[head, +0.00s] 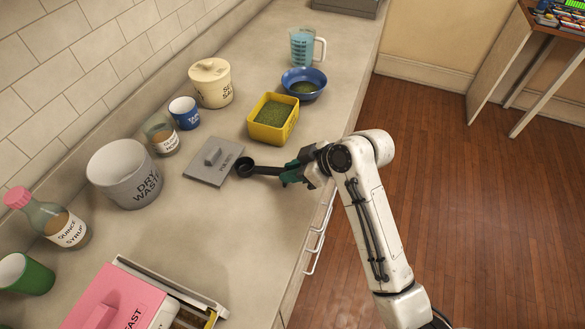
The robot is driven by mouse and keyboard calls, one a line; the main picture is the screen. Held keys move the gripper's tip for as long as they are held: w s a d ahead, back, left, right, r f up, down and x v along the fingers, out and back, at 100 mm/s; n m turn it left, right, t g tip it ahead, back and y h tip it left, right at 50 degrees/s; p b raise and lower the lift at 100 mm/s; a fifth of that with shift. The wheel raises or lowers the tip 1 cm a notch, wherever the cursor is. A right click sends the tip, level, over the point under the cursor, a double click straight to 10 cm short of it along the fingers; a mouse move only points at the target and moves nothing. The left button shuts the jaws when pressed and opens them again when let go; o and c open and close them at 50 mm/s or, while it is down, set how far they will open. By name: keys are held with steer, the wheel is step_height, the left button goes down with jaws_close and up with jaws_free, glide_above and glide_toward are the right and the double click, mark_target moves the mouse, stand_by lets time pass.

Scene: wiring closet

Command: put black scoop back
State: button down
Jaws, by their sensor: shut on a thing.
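The black scoop (246,167) has a round bowl and a short handle pointing right. My gripper (289,174) is shut on the scoop's handle, and its fingers hide the handle's end. The bowl is at the right edge of a grey lid (205,174) with a raised handle, lying flat on the counter. I cannot tell whether the bowl touches the lid or hangs just above it. A yellow tub (285,133) filled with green grains stands open behind the scoop.
On the counter (240,245) stand a blue bowl (315,77), measuring jug (302,46), cream canister (211,87), blue cup (185,115), glass jar (162,138), white bin (120,178) and syrup bottle (52,222). A pink-lidded box (98,303) is in front.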

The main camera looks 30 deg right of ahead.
steer(key=shift+f, duration=0.15)
steer(key=c, duration=1)
jaws_free()
